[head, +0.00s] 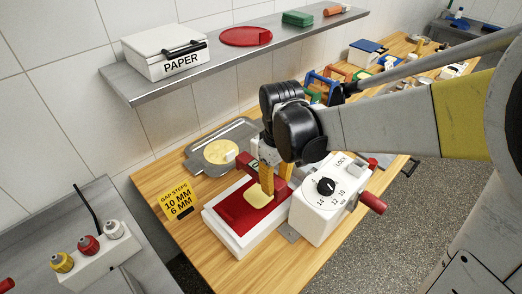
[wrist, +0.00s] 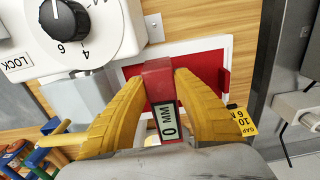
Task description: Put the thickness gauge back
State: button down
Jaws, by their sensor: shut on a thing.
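My gripper (head: 274,188) is over the red bed (head: 232,212) of a white press in the head view. In the wrist view its yellow fingers (wrist: 161,74) are shut on a red block, the thickness gauge (wrist: 158,76), between them. Its label reads "0 MM"; I cannot tell whether a digit is hidden. A flat pale yellow piece (head: 258,196) lies on the bed below the fingertips. I cannot tell whether the gauge touches the bed, which also shows behind it in the wrist view (wrist: 205,66).
A white dial box (head: 313,216) marked LOCK, with a red handle (head: 371,202), stands right beside the bed. A grey tray (head: 196,160) with a round yellow piece is behind. A yellow gap-steps sign (head: 178,200) is left. A shelf (head: 205,56) holds a PAPER box (head: 160,52).

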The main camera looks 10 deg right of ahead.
jog(key=shift+f+b, duration=0.85)
jog(key=shift+f, duration=2.3)
jog(key=shift+f, duration=0.1)
jog(key=c, duration=1.1)
grip_release()
jog(key=shift+o, duration=0.2)
jog(key=shift+f, duration=0.1)
jog(key=r+p, duration=0.2)
jog(key=r, duration=0.3)
jog(key=r+p, duration=0.2)
jog(key=r, duration=0.3)
jog(key=shift+w+a+r, duration=0.1)
jog(key=shift+w+r, duration=0.1)
jog(key=shift+r, duration=0.15)
jog(key=s+d+r+m+t, duration=0.7)
jog(key=s, duration=0.3)
jog(key=f+b, duration=0.3)
jog(key=f, duration=0.1)
jog(key=f+b, duration=0.1)
jog(key=b, duration=0.1)
jog(key=shift+w+f+b, duration=0.25)
jog(key=shift+f+b, duration=0.1)
jog(key=shift+f, duration=0.05)
